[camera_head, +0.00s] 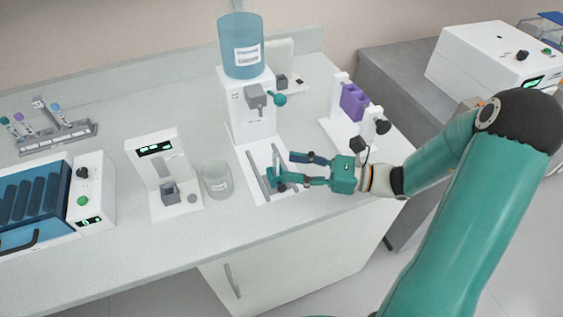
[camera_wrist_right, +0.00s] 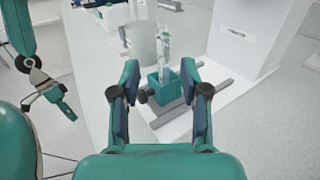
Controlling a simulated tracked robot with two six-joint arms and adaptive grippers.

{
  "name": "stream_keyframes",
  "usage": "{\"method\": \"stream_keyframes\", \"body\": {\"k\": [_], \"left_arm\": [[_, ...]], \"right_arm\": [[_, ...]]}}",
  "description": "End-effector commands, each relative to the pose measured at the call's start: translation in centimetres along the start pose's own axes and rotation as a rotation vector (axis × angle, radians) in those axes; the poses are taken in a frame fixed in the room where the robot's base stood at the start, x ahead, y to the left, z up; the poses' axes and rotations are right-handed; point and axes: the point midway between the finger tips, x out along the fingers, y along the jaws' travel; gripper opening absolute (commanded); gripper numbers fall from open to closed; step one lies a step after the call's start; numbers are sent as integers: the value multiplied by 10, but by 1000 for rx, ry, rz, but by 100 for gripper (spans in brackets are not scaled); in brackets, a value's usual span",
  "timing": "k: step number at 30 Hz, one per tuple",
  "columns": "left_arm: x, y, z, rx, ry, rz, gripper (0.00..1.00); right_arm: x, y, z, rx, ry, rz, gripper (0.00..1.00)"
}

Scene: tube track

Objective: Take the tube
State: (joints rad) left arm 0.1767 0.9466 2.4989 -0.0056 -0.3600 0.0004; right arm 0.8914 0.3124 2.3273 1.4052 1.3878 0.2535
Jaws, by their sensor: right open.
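A clear tube (camera_wrist_right: 165,45) stands upright in a small teal holder (camera_wrist_right: 166,84) in the right wrist view. In the head view the tube (camera_head: 276,158) and the holder (camera_head: 277,179) are at the rails in front of the dispenser. My right gripper (camera_head: 287,169) is open, its fingers reaching in from the right around the holder area. In the right wrist view the two fingers (camera_wrist_right: 160,75) lie to either side of the holder and tube, with a gap between them. My left gripper (camera_wrist_right: 62,103) shows small at the left of that view; its jaws are unclear.
The dispenser (camera_head: 249,112) with a blue tank stands behind the rails. A glass beaker (camera_head: 217,180) and a small white device (camera_head: 163,172) are to the left. A white stand with a purple part (camera_head: 354,103) is at the right.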

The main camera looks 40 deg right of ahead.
Motion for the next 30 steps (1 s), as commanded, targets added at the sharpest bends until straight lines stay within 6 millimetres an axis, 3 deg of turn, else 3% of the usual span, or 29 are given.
{"method": "stream_keyframes", "body": {"k": [10,19,20,27,30], "left_arm": [[-12,4,0,0,0,0,40],[-12,4,0,0,0,0,40],[-12,4,0,0,0,0,40],[-12,4,0,0,0,0,40],[-12,4,0,0,0,0,40]], "right_arm": [[44,-2,-4,1,-1,5,45],[51,-3,-6,0,1,2,45],[51,-3,-6,0,1,2,44],[50,-2,-5,0,0,2,4],[50,-2,-5,0,0,2,0]]}}
